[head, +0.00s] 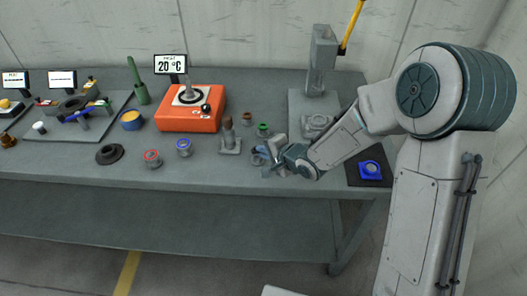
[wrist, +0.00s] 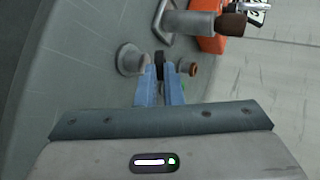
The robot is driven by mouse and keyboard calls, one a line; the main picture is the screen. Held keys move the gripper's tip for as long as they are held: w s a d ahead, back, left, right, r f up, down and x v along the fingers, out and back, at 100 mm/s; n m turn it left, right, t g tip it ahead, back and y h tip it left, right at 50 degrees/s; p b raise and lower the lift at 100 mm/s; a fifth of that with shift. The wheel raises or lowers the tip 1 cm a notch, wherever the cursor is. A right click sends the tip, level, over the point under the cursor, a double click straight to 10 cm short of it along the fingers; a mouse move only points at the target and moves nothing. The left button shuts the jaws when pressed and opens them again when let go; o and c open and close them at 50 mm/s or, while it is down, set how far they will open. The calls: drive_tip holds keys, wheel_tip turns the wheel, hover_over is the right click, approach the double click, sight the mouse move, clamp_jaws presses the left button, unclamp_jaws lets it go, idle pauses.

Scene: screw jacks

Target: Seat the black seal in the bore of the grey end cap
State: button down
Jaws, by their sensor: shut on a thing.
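My gripper (wrist: 167,78) has its two blue fingers close together in the wrist view, shut on a small dark piece, which I take for the black seal (wrist: 167,64); the fingers hide much of it. A grey flanged round part, which looks like the grey end cap (wrist: 130,60), stands just left of the fingertips in the wrist view. The seal appears beside it, not in its bore; the height between them is unclear. In the head view my gripper (head: 267,158) is low over the bench's front right, and the seal cannot be made out there.
A brown ring-like part (wrist: 193,68) is close right of the fingertips. A grey stand with a brown top (head: 229,138) and a green-topped part (head: 263,130) are near. An orange heater (head: 190,112) is behind left, a grey press (head: 320,65) behind right. A dark mat (head: 368,172) holds a blue part.

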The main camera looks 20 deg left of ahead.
drive_tip(key=shift+f, duration=0.1)
drive_tip(key=d+f+p+v, duration=0.1)
drive_tip(key=f+p+v, duration=0.1)
drive_tip(key=p+v, duration=0.9)
drive_tip(key=s+d+r, duration=0.1)
drive_tip(key=s+d, duration=0.1)
drive_tip(key=d, duration=0.1)
drive_tip(key=shift+s+r+p, duration=0.15)
drive_tip(key=shift+s+p, duration=0.05)
drive_tip(key=shift+p, duration=0.2)
